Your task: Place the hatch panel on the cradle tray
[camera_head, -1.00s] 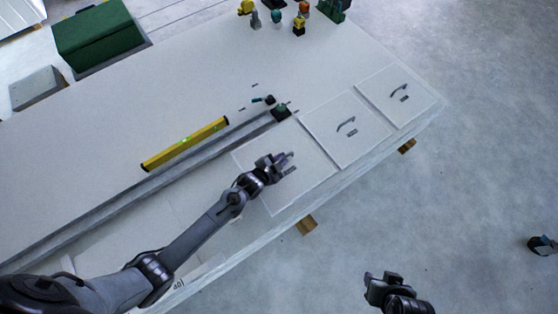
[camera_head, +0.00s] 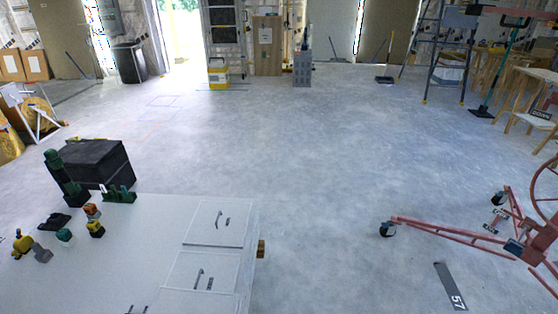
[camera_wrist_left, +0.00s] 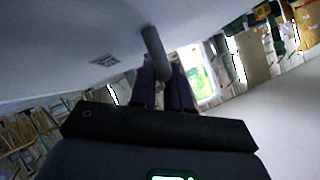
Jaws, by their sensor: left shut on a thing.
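In the left wrist view, my left gripper (camera_wrist_left: 164,80) is shut on the dark handle (camera_wrist_left: 154,48) of the hatch panel, whose pale face (camera_wrist_left: 60,50) with a small printed label fills the top of that view. In the head view, two white panels with dark handles lie on the table top, one further away (camera_head: 228,210) and one nearer (camera_head: 188,270). A third panel (camera_head: 180,302) shows only in part at the bottom edge. Neither gripper is in the head view. I cannot make out the cradle tray.
A red wheeled frame (camera_head: 450,230) stands at right, with a grey strip (camera_head: 450,287) on the floor. The middle floor is clear.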

